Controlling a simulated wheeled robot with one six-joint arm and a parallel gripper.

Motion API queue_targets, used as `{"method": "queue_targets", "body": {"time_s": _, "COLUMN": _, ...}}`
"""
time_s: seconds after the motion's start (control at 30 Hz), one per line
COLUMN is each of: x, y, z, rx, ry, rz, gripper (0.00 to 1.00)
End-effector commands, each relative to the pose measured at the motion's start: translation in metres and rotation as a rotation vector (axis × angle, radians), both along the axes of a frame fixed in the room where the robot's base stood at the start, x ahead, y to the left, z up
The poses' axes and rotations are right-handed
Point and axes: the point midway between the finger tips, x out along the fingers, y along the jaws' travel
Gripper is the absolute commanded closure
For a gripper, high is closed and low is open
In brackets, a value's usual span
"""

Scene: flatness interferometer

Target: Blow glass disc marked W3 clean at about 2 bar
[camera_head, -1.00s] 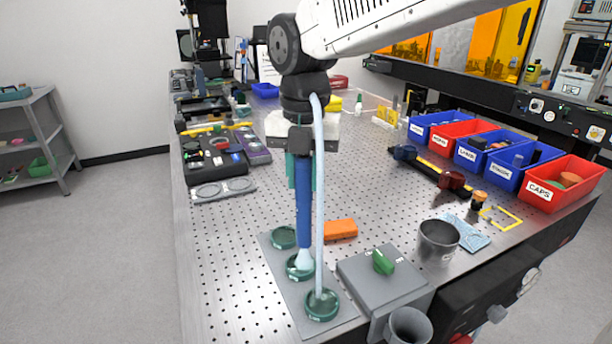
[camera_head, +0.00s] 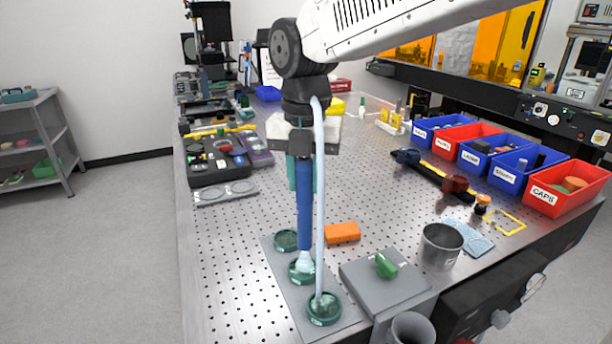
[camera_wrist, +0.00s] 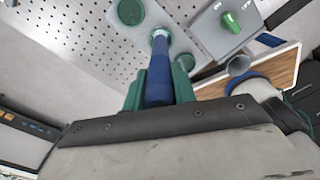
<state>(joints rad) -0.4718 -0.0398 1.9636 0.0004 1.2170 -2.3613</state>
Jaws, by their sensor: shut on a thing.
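My gripper (camera_head: 303,185) points straight down with its green fingers shut on a blue air wand (camera_head: 304,220). In the wrist view the wand (camera_wrist: 159,65) sits between the green fingers. Its pale nozzle (camera_head: 305,262) is over the middle glass disc (camera_head: 302,274); I cannot tell whether they touch. A far disc (camera_head: 285,240) and a near disc (camera_head: 324,309) lie in the same row on a grey plate (camera_head: 283,273). The marks on the discs are too small to read, so I cannot tell which is W3. A grey box (camera_head: 365,283) with a green knob (camera_head: 386,265) stands right of them.
A pale hose (camera_head: 319,200) hangs down past the wand, its lower end in front of the near disc. An orange block (camera_head: 343,232), a metal cup (camera_head: 440,247) and a grey funnel-like holder (camera_head: 409,328) are nearby. Perforated bench left of the plate is clear.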

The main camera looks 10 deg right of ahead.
Motion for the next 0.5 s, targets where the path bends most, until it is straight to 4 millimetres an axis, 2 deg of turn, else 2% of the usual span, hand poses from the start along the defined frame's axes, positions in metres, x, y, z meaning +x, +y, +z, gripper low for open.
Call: {"method": "queue_targets", "body": {"time_s": 0.5, "x": -0.004, "y": 0.015, "z": 0.0, "rx": 0.0, "ry": 0.0, "rz": 0.001, "gripper": 0.96}}
